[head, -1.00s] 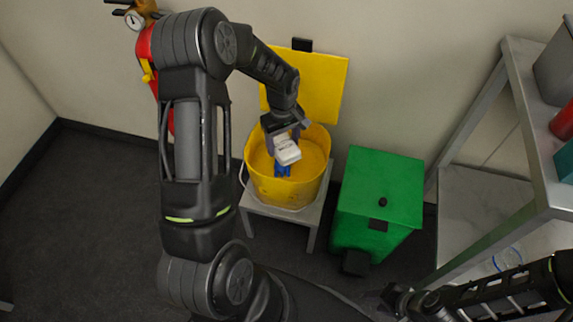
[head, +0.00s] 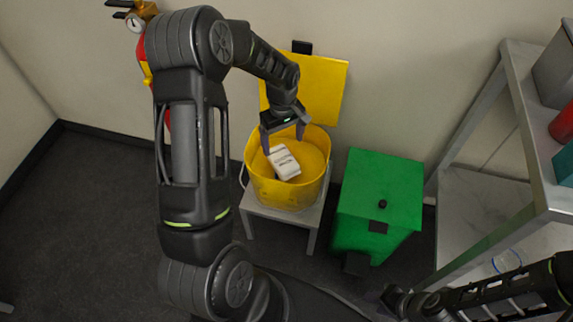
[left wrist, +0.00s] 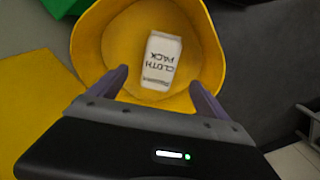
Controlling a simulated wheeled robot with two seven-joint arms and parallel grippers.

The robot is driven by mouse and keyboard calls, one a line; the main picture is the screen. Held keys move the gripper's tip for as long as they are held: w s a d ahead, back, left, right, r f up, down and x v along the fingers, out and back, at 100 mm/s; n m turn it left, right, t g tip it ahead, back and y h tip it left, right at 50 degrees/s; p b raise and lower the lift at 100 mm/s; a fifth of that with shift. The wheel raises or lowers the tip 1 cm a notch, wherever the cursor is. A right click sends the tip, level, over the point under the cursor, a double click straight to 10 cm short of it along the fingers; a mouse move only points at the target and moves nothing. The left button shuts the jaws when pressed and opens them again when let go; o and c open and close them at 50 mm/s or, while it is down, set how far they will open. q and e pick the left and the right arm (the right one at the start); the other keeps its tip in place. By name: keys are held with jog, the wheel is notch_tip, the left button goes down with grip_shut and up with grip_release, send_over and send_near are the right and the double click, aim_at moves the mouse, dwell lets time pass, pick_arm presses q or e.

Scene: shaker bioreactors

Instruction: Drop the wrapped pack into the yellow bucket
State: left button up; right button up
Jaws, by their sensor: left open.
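The wrapped pack (head: 284,162) is white and shows inside the yellow bucket (head: 262,190) in the head view.
A green bin (head: 378,200) stands to the right. A metal shelf (head: 530,150) is further right. A red extinguisher (head: 142,62) hangs on the wall at left.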

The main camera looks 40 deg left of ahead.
pick_arm(q)
notch_tip(320, 180, up, 6)
jog(key=shift+f+p, duration=0.25)
jog(key=shift+p, duration=0.05)
dwell(0.7)
